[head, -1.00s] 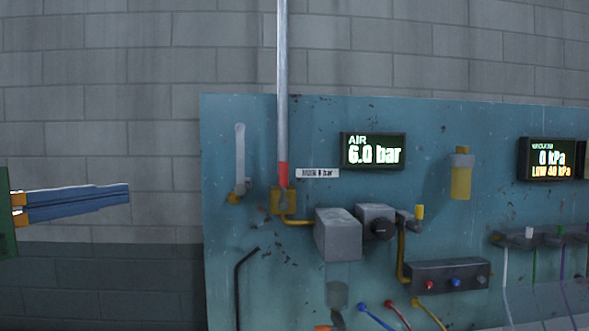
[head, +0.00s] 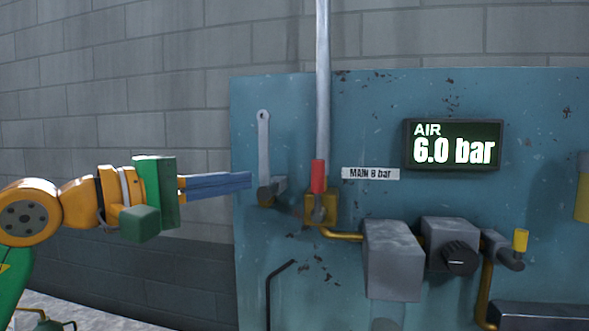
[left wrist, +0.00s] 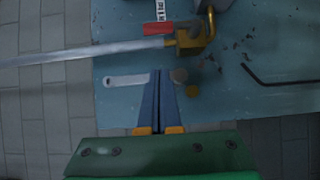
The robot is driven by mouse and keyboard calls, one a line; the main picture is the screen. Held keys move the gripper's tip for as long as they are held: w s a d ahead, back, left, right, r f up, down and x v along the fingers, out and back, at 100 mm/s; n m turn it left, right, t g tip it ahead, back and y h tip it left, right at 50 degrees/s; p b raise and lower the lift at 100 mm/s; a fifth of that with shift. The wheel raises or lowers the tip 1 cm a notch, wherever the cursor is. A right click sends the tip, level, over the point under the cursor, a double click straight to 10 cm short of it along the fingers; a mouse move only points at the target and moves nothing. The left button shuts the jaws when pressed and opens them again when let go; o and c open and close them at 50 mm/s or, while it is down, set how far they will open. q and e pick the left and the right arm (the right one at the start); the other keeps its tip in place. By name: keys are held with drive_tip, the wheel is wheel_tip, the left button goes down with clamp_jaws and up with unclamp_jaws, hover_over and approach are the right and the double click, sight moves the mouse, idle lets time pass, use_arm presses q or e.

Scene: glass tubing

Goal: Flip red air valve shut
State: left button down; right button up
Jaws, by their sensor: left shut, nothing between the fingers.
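The red air valve handle (head: 318,176) stands upright at the foot of a grey vertical pipe (head: 322,80), on a brass valve body (head: 322,207). The red handle also shows in the left wrist view (left wrist: 157,30). My left gripper (head: 250,180) is shut with nothing between its blue fingers. In the head view its tips are left of the red handle, by the panel's left edge and apart from the handle. In the left wrist view its fingers (left wrist: 158,75) point toward the panel, with the red handle beyond the tips. My right gripper is not in view.
A grey lever (head: 263,145) hangs on the panel left of the pipe, close to my fingertips. The display (head: 453,145) reads AIR 6.0 bar. A label (head: 370,174) reads MAIN 6 bar. Grey boxes (head: 392,262) and a black knob (head: 459,257) sit lower right.

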sight(264, 172)
use_arm(q)
drive_tip(key=p+x, duration=0.2)
drive_tip(key=x, duration=0.1)
drive_tip(key=p+x, duration=0.1)
drive_tip(key=x, duration=0.1)
drive_tip(key=shift+w+d+r, duration=0.15)
drive_tip(key=shift+d+r, duration=0.05)
drive_tip(key=shift+r, duration=0.2)
drive_tip(key=d, duration=0.3)
drive_tip(key=d+p, duration=0.1)
drive_tip(key=shift+w+d+f, duration=0.15)
drive_tip(key=shift+d+f, duration=0.05)
drive_tip(key=shift+f, duration=0.15)
drive_tip(key=shift+a, duration=0.1)
